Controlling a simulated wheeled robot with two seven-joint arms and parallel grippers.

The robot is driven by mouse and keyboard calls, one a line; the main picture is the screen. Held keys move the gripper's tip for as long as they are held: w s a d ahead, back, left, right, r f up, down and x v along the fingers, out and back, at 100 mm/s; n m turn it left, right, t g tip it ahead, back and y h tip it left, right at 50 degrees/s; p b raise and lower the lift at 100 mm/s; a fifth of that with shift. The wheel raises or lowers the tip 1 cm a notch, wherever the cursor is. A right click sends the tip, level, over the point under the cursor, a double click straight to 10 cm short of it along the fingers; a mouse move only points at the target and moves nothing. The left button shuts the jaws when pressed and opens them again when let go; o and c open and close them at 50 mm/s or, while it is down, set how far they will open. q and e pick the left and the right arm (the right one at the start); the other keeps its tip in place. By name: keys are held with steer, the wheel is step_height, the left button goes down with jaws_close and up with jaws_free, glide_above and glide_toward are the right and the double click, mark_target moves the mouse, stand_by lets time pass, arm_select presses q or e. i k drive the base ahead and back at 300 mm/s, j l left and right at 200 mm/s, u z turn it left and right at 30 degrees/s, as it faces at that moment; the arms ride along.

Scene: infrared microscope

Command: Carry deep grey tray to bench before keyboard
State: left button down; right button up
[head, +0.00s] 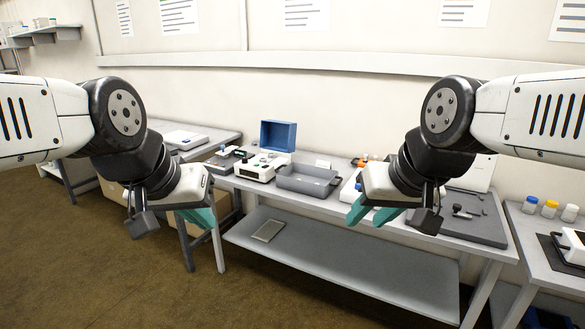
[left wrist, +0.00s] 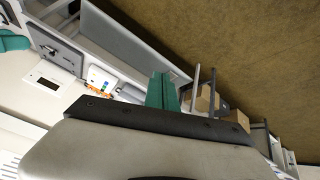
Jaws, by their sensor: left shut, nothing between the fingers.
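The deep grey tray (head: 308,181) is a shallow, open, empty-looking box on the middle bench (head: 335,206), between a white instrument and a white case. No keyboard can be made out for certain. My left gripper (head: 204,218) is shut and empty, in the air in front of the bench's left end, to the left of the tray and apart from it. Its teal fingers also show in the left wrist view (left wrist: 163,92). My right gripper (head: 373,213) has its teal fingers spread, with nothing seen between them. It hangs in front of the bench, to the right of the tray.
A white instrument (head: 261,167) and a blue open box (head: 278,136) stand left of the tray. A dark grey mat (head: 480,226) with small metal parts lies at the right. A lower shelf (head: 330,262) holds a flat grey item (head: 268,231). Floor in front is clear.

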mark_target(328, 178)
steer(key=i+z, duration=0.1)
steer(key=i, duration=0.45)
steer(key=i+j+z, duration=0.15)
steer(key=i, duration=0.4)
steer(key=i+j+z, duration=0.1)
steer(key=i, duration=0.5)
